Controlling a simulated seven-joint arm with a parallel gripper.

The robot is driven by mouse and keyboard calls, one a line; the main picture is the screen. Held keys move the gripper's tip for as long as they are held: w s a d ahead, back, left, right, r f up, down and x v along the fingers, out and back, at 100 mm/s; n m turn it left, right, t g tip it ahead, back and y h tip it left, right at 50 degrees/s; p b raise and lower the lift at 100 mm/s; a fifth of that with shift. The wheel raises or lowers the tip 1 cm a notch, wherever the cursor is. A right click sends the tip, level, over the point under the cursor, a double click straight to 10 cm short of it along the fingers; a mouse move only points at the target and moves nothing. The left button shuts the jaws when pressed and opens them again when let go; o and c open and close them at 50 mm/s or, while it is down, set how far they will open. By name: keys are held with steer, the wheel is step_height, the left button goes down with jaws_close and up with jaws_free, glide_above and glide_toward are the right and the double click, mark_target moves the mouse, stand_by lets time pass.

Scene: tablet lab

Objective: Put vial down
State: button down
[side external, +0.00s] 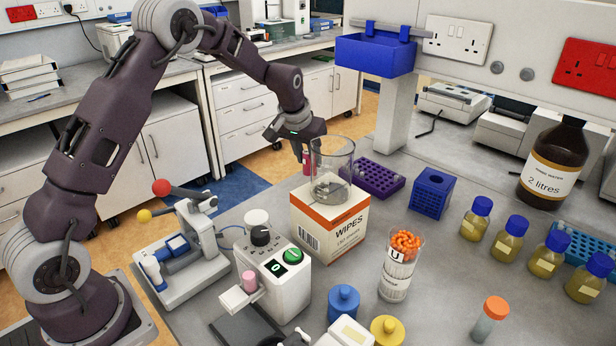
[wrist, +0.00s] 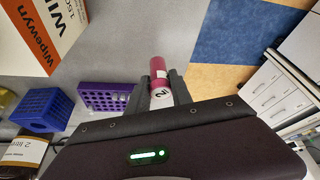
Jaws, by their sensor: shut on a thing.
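My gripper (side external: 304,150) is behind the wipes box in the side view, pointing down. It is shut on a small vial (side external: 307,165) with a pink-magenta body. In the wrist view the vial (wrist: 160,95) sits between the two dark fingers, with a white label facing the camera. The vial is near the bench edge, left of the purple rack in the side view. Its lower end is hidden by the box there, so I cannot tell whether it touches the bench.
A wipes box (side external: 328,228) with a glass beaker (side external: 332,165) on top stands close in front of my gripper. A purple rack (side external: 372,180) and a blue rack (side external: 433,193) stand to the right. Bare bench (wrist: 120,45) lies between box and edge; floor (wrist: 235,35) is beyond.

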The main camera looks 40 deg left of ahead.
mark_target(308, 172)
step_height(308, 172, down, 4)
steer(key=shift+f, duration=0.2)
steer(key=shift+f, duration=0.15)
steer(key=c, duration=1.1)
jaws_free()
steer(key=shift+c, duration=0.2)
steer(key=v, duration=1.2)
steer(key=s+d+r+m, duration=0.1)
steer(key=s+d+r, duration=0.2)
steer(key=s+r, duration=0.4)
steer(key=s+d+r+m, duration=0.1)
steer(key=s+d+r, duration=0.3)
steer(key=s, duration=0.4)
steer(key=s+d+f, duration=0.1)
steer(key=s+d, duration=0.1)
steer(key=s, duration=0.8)
steer(key=s+d+m+t+h, duration=0.1)
steer(key=s+d, duration=0.1)
steer(key=s, duration=0.8)
steer(key=shift+s+f+m, duration=0.2)
steer(key=shift+f+m, duration=0.1)
steer(key=shift+f, duration=0.1)
